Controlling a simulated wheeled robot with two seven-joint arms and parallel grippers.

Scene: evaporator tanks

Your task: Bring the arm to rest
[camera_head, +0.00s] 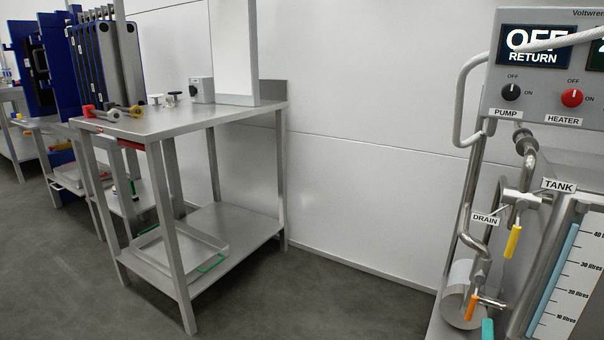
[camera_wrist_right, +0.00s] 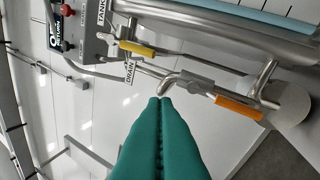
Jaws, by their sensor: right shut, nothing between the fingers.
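My right gripper (camera_head: 487,329) shows only as a teal fingertip at the bottom right of the head view, in front of the tank stand. In the right wrist view its two teal fingers (camera_wrist_right: 160,103) lie together, shut and empty. Their tips point toward the drain pipe, with the orange-handled valve to their right. I cannot tell how far the tips are from the pipe. The rest of my right arm is out of the head view. My left gripper is in neither view.
The drain's yellow handle (camera_head: 513,242) and orange handle (camera_head: 473,306) hang beside the tank gauge (camera_head: 569,275). Above is the control box (camera_head: 545,95) with pump and heater knobs. A steel table (camera_head: 180,120) stands left; open floor (camera_head: 320,300) lies between.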

